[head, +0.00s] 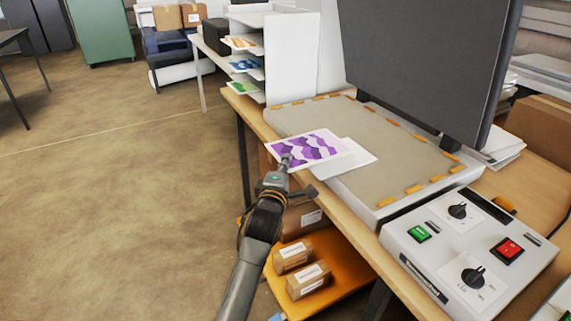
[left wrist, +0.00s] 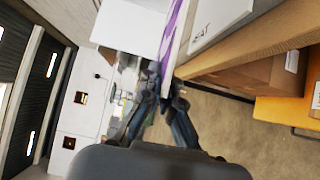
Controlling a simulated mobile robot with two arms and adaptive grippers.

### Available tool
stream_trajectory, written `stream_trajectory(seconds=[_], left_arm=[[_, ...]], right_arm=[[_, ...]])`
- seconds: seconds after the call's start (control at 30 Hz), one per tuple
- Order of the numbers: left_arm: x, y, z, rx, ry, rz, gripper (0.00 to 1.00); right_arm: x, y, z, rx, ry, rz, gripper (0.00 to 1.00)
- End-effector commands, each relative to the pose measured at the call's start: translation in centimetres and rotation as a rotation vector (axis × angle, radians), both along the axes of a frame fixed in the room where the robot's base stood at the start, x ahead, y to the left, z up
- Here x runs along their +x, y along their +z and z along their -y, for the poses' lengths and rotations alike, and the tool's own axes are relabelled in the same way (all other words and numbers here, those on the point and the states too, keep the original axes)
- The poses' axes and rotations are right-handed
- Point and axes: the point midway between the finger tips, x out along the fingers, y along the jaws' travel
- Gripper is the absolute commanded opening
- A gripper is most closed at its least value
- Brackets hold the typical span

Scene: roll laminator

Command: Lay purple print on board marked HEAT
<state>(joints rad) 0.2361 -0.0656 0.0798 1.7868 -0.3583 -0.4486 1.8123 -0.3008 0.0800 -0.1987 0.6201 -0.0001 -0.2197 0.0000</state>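The purple print (head: 312,148), a white sheet with a wavy purple pattern, is held by its near edge in my left gripper (head: 284,164). It is over the left side of the flat bed (head: 400,150), which is grey-topped with orange marks around its edge. A plain white sheet or board (head: 352,162) lies partly beneath the print; I cannot tell whether they touch. In the left wrist view the fingers (left wrist: 162,88) close on the print, seen nearly edge-on (left wrist: 172,32). Letters reading "EAT" show on a pale face (left wrist: 210,22) beside it. My right gripper is out of view.
A large dark upright panel (head: 430,60) stands behind the bed. A control box (head: 470,245) with knobs and buttons is at the right. A white rack (head: 290,60) holds other prints at the back left. Boxes (head: 308,280) sit on an orange shelf below the bench.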

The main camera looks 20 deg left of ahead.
Motion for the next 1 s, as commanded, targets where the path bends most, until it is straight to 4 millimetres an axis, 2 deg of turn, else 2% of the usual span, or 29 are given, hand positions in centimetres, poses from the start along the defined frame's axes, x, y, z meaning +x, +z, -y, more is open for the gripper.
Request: stream_trajectory(seconds=[0.07,0.17,0.53,0.8,1.0], left_arm=[[0.5,-0.6,0.5,-0.001,-0.001,0.001,0.0],[1.1,-1.0,0.9,-0.001,-0.002,0.002,0.0],[3.0,-2.5,2.4,0.0,-0.001,-0.001,0.0],[3.0,-4.3,2.4,-0.001,0.0,0.0,0.0],[3.0,-4.9,2.4,-0.002,0.0,0.0,0.0]], right_arm=[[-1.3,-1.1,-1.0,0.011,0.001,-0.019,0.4],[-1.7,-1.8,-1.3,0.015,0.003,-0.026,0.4],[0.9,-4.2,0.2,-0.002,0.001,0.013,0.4],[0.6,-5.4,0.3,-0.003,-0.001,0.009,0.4],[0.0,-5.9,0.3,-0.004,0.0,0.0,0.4]])
